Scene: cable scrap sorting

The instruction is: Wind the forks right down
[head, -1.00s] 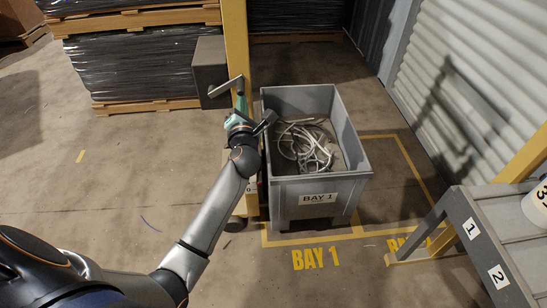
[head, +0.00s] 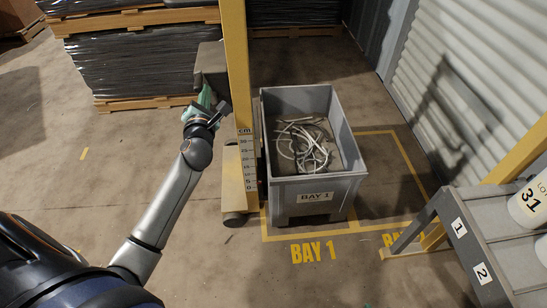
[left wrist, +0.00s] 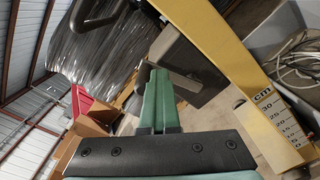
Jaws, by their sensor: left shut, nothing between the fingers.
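The yellow lift mast (head: 236,60) stands upright with a cm scale (head: 247,160) on its side. The scale also shows in the left wrist view (left wrist: 278,120); I cannot read a fork height from it. A grey box (head: 211,60) is fixed at the mast's left side. A dark bent bar, perhaps the crank handle, shows in the left wrist view (left wrist: 80,18). The forks are hidden. The grey BAY 1 bin (head: 317,184) stands right of the mast. My left gripper (head: 207,96) is shut and empty just below the grey box; its green fingers show in the left wrist view (left wrist: 158,100).
Pale cable scrap (head: 305,145) lies in the bin. Yellow floor lines (head: 405,155) mark the bay. A grey stand (head: 490,235) with white tubs (head: 530,203) is at right. Wrapped pallets (head: 135,62) stand behind. The floor left of my arm is clear.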

